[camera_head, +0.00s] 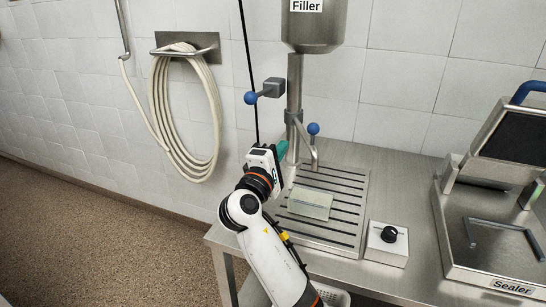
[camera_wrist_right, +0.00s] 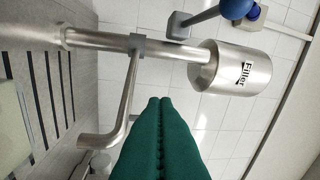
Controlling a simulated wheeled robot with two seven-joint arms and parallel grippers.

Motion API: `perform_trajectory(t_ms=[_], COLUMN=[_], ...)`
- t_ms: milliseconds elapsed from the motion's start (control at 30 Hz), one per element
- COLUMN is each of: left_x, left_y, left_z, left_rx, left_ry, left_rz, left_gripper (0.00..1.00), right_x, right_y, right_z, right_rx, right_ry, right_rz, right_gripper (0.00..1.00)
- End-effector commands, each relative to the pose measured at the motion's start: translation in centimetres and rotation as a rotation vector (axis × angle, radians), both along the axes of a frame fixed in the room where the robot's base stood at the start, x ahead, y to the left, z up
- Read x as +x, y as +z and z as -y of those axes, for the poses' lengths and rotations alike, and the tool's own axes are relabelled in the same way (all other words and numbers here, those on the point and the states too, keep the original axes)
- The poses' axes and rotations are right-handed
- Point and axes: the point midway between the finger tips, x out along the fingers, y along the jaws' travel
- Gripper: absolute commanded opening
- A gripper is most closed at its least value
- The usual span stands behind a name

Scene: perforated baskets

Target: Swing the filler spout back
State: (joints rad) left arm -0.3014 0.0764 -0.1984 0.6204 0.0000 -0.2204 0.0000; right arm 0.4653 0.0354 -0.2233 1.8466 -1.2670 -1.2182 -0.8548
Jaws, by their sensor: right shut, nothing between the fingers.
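The filler (camera_head: 315,32) is a steel hopper on an upright pipe (camera_head: 294,85); the hopper also shows on its side in the right wrist view (camera_wrist_right: 235,68). Its thin bent spout (camera_head: 313,153) leaves a collar on the pipe and ends above the slatted drip tray (camera_head: 352,195). The spout also shows in the right wrist view (camera_wrist_right: 123,112), left of my fingers. A blue ball (camera_head: 313,128) is at the spout. My right gripper (camera_head: 281,150) has green fingers, shut and empty, just left of the spout in the head view. I cannot tell whether they touch. My left gripper is out of view.
A pale box (camera_head: 310,204) stands on the tray. A control box with a black knob (camera_head: 388,243) is at the front, and the sealer (camera_head: 490,245) is at the right. A blue-balled lever (camera_head: 250,98) juts left from the pipe. A coiled hose (camera_head: 183,115) hangs on the wall.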

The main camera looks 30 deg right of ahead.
Motion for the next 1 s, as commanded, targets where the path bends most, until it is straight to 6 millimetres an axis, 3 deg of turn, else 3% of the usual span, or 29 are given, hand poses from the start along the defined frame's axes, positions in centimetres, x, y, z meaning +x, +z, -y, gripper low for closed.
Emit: perform_trajectory(t_ms=[133, 400, 1000], left_x=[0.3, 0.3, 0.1], left_y=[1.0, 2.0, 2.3], left_z=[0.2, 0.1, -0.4], left_rx=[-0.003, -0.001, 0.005], left_ry=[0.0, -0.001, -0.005], left_rz=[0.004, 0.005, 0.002], left_gripper=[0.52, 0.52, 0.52], right_x=[1.6, 1.0, 0.9], right_y=[0.7, 1.1, 1.2], right_z=[2.6, 5.5, 5.9], right_rx=[-0.002, -0.001, -0.001], right_ry=[-0.003, 0.0, 0.018], right_rz=[0.0, 0.001, 0.0], right_gripper=[0.0, 0.0, 0.0])
